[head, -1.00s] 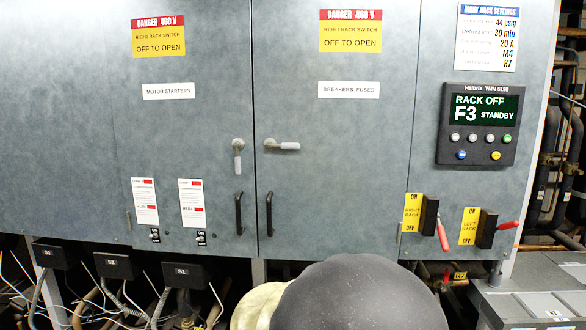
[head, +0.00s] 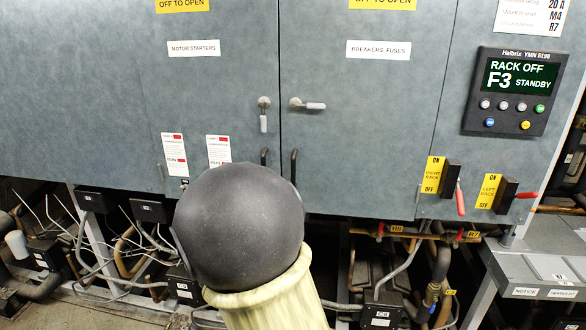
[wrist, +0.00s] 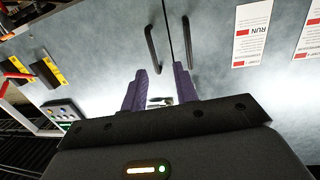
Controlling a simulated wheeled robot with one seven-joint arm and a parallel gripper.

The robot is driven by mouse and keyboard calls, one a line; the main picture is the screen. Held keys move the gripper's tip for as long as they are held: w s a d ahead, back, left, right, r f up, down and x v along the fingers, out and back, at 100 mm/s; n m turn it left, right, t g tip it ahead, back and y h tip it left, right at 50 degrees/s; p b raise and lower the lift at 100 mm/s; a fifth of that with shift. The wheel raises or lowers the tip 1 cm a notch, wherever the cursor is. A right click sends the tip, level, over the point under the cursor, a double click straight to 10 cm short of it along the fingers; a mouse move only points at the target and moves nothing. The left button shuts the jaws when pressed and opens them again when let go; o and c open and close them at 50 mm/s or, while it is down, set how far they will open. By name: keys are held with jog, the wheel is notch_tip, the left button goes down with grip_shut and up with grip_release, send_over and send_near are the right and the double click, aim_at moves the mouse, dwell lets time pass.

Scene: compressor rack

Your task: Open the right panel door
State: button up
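The right panel door (head: 370,130), labelled "BREAKERS FUSES", is closed flush in the head view. Its grey latch lever (head: 308,105) lies horizontal. Its black pull handle (head: 294,162) is below, partly hidden by my arm. The wrist view shows the scene upside down, with this pull handle (wrist: 152,49) above the fingers and left of the door seam. My gripper (wrist: 161,88) has its two purple fingers apart, pointing at the cabinet. A small metallic piece, apparently a latch (wrist: 160,101), shows between them; contact cannot be told. The head view does not show my gripper.
The left door (head: 220,90) is closed, its latch lever (head: 263,113) vertical. The right rack switch (head: 453,185) has its red lever down. The left rack switch (head: 507,195) stands beside it. Pipes and cables (head: 400,275) crowd below the cabinet; a grey bench (head: 545,262) stands at right.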

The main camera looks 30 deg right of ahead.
jog(key=shift+s+d+r+m+g+h, duration=0.15)
jog(key=shift+s+d+r+m+h, duration=0.1)
jog(key=shift+r+h, duration=0.15)
jog(key=shift+s+d+r+m+g+h, duration=0.15)
jog(key=shift+r+m+h, duration=0.1)
jog(key=shift+r+h, duration=0.15)
jog(key=shift+w+d, duration=0.1)
jog(key=p+x, duration=0.5)
jog(key=x, duration=1.2)
jog(key=shift+w, duration=0.15)
grip_shut()
